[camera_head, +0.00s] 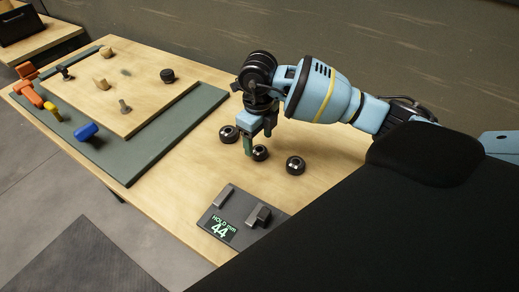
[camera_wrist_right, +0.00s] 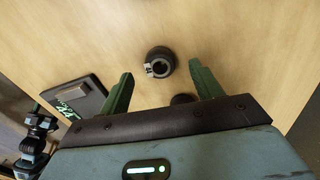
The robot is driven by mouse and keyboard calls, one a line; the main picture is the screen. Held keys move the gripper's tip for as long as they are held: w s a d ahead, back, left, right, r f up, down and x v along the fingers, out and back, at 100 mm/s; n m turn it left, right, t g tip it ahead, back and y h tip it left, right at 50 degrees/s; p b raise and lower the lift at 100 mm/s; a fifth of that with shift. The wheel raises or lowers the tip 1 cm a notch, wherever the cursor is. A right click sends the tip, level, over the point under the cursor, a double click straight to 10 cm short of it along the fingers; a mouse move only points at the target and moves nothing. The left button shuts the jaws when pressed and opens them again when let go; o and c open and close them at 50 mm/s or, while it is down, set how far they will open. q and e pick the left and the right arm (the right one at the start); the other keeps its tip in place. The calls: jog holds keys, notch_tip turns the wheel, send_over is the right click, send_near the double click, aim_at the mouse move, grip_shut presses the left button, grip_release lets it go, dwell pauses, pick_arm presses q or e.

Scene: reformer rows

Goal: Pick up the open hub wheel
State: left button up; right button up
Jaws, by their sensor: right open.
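Three small dark round wheels lie in a loose row on the wooden table: a left wheel (camera_head: 229,134), a middle wheel (camera_head: 260,154) and a right wheel (camera_head: 295,165). Their hubs are too small in the head view to tell which is open. My right gripper (camera_head: 258,141) points down over the row, close to the middle wheel. In the right wrist view, the green fingers (camera_wrist_right: 160,80) are apart with nothing held. One dark wheel with a ringed top (camera_wrist_right: 160,60) shows just beyond the fingertips. Another dark wheel (camera_wrist_right: 182,99) is partly hidden by the gripper body. My left gripper is not in view.
A grey plate with two dark blocks and a display reading "HOLD mm 44" (camera_head: 220,228) lies near the front edge. A green mat (camera_head: 125,178) with a wooden board (camera_head: 145,88), pegs and coloured pieces fills the left. Bare table (camera_head: 180,175) lies between mat and wheels.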

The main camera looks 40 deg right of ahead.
aim_at(259, 148)
jog(key=shift+s+f, duration=0.15)
jog(key=shift+f, duration=1.8)
jog(key=shift+c, duration=0.5)
jog(key=c, duration=1)
